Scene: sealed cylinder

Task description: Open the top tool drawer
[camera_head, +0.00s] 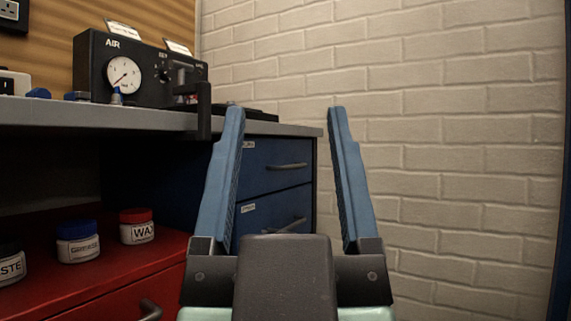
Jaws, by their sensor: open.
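The blue drawer cabinet stands under the right end of the grey worktop. Its top drawer (283,172) looks shut, with a dark bar handle (287,166) and a small label at its upper left. A lower blue drawer (262,215) with a similar handle sits beneath it. My gripper (284,112) is open and empty, with its two blue fingers pointing up in the picture. The left finger covers part of the cabinet's left side. The right finger stands in front of the brick wall, apart from the handle in the picture.
The grey worktop (60,113) carries a black AIR gauge box (140,68). A red cabinet (100,262) at lower left holds a blue-lidded jar (78,243), a red-lidded WAX jar (137,228) and a dark-lidded jar (10,262). A pale brick wall (450,130) fills the right side.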

